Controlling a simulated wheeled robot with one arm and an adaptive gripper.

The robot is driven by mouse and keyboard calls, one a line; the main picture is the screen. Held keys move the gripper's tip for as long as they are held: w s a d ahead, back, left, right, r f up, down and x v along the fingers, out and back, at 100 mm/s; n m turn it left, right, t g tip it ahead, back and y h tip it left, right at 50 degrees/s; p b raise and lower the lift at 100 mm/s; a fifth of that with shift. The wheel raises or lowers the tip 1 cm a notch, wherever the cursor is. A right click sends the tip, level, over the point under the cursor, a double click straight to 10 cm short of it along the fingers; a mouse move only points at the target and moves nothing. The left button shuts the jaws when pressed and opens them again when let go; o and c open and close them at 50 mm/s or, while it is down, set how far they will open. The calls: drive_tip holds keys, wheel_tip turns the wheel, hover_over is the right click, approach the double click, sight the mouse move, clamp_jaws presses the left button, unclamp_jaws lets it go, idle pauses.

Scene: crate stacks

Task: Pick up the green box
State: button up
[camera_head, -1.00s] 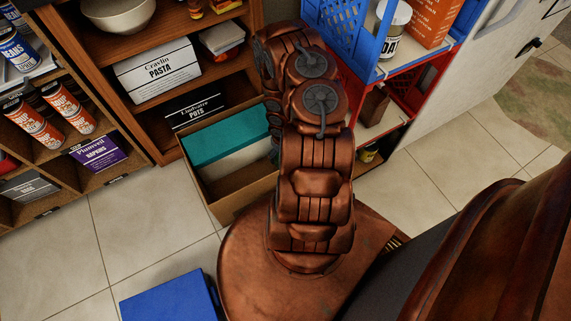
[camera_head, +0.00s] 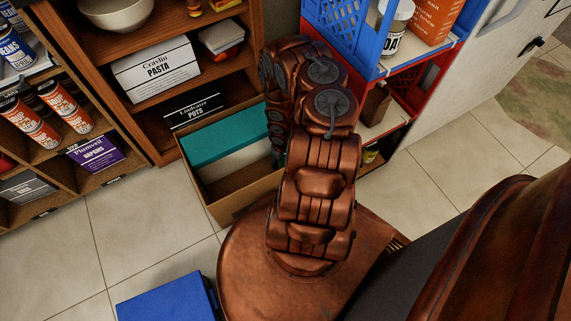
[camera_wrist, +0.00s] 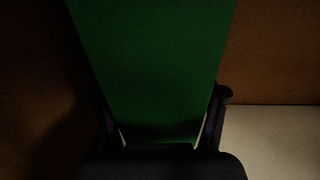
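A green box (camera_wrist: 155,60) fills the middle of the dark wrist view, wide at the top and narrower towards the bottom. My gripper (camera_wrist: 165,98) shows at the bottom of that view. Its dark fingers stand wide apart, one by each side edge of the green surface; whether they touch it is too dark to tell. In the head view my gripper is hidden behind my arm. A teal-topped box with a white side (camera_head: 228,138) lies in an open cardboard carton (camera_head: 235,205); I cannot tell whether it is the same box.
Brown surfaces flank the box in the wrist view, with a pale area (camera_wrist: 270,140) at lower right. In the head view, wooden shelves (camera_head: 150,95) stand behind, blue (camera_head: 333,30) and red (camera_head: 408,98) crates at right, and a blue box (camera_head: 168,300) in front. Tiled floor is clear at left.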

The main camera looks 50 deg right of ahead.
drive_tip(key=c, duration=0.9)
drive_tip(key=shift+o, duration=0.2)
